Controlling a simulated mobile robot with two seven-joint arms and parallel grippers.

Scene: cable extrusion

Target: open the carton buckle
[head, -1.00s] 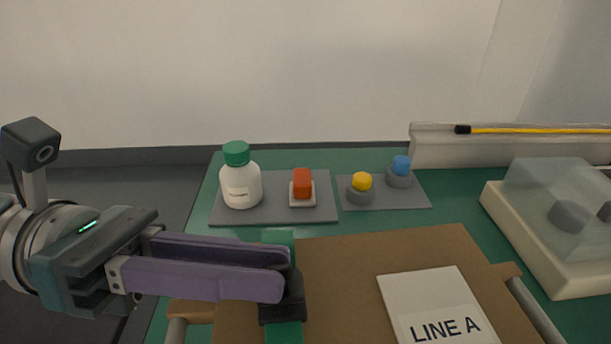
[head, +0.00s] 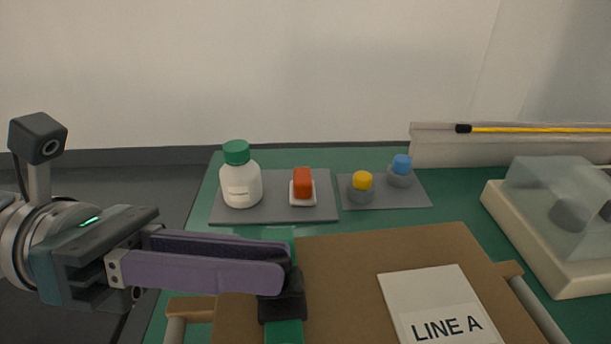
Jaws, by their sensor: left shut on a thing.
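The brown carton (head: 340,275) lies at the front centre of the head view, with a white "LINE A" label (head: 425,295) on it. A green strap (head: 284,331) runs over its left part. The black buckle (head: 283,303) sits on this strap. My left gripper (head: 285,270) comes in from the left with long purple fingers. It is shut on the buckle, with its fingertips at the buckle's upper part. The fingers hide part of the buckle and strap. My right gripper is not in view.
Behind the carton, a white bottle with a green cap (head: 240,187) and a red switch (head: 303,184) stand on a grey mat (head: 270,212). Yellow (head: 361,182) and blue (head: 401,166) buttons stand beside them. A clear-covered box (head: 545,260) is at right. Wooden rails flank the carton.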

